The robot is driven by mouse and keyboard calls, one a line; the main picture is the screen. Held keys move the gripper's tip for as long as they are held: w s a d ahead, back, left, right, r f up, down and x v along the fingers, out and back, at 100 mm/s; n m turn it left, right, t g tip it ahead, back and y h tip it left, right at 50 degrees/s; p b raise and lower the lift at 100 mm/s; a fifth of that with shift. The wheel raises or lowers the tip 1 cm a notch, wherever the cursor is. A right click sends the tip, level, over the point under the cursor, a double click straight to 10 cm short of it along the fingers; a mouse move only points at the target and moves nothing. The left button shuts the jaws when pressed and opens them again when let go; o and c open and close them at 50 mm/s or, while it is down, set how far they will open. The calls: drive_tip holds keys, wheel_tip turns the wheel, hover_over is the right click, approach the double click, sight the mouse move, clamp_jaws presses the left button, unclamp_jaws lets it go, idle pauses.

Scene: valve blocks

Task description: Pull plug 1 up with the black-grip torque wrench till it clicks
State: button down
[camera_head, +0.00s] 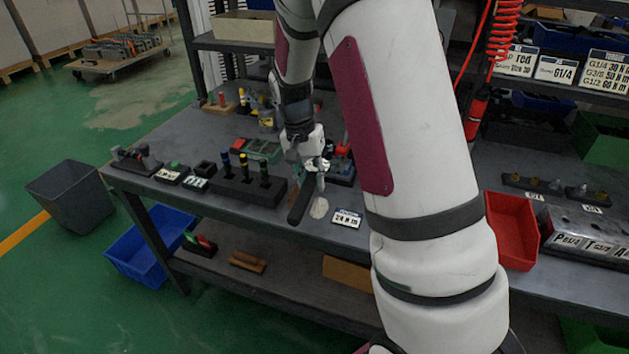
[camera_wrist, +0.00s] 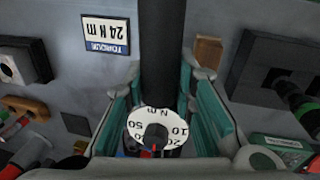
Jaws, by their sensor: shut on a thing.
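My gripper (camera_head: 314,168) is shut on the torque wrench, whose black grip (camera_head: 301,204) slants down toward the front edge of the bench in the head view. In the wrist view the black grip (camera_wrist: 162,45) runs up and away between my teal-sided fingers (camera_wrist: 165,112). The wrench's round white dial (camera_wrist: 143,118), marked with numbers and N m, faces the camera between the fingers. A card reading 24 N m (camera_head: 346,218) lies on the bench right of the wrench; it shows upside down in the wrist view (camera_wrist: 106,35). I cannot pick out plug 1.
A dark rack (camera_head: 235,190) with blue, green and yellow handles stands left of my gripper. A red bin (camera_head: 512,232) and a labelled metal block (camera_head: 590,225) are at the right. A blue bin (camera_head: 148,242) sits below the bench. My arm hides the bench's middle.

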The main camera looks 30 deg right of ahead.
drive_tip(key=shift+w+a+m, duration=0.45)
drive_tip(key=shift+w+m, duration=0.15)
drive_tip(key=shift+w+a, duration=0.1)
drive_tip(key=shift+w+a+m+y+b, duration=0.2)
drive_tip(key=shift+w+a+m, duration=0.1)
drive_tip(key=shift+w+m, duration=0.2)
drive_tip(key=shift+w+a+m+y+b, duration=0.1)
drive_tip(key=shift+w+a+m+b, duration=0.15)
drive_tip(key=shift+w+m, duration=0.2)
drive_tip(key=shift+w, duration=0.1)
drive_tip(key=shift+w+a, duration=0.15)
drive_tip(key=shift+w, duration=0.1)
drive_tip(key=shift+s+d+n+p, duration=0.3)
drive_tip(key=shift+s+d+n, duration=0.1)
drive_tip(key=shift+s, duration=0.15)
drive_tip(key=shift+s+d+n+p, duration=0.25)
drive_tip(key=shift+s+n+p, duration=0.1)
drive_tip(key=shift+s, duration=0.2)
drive_tip(key=shift+r, duration=0.3)
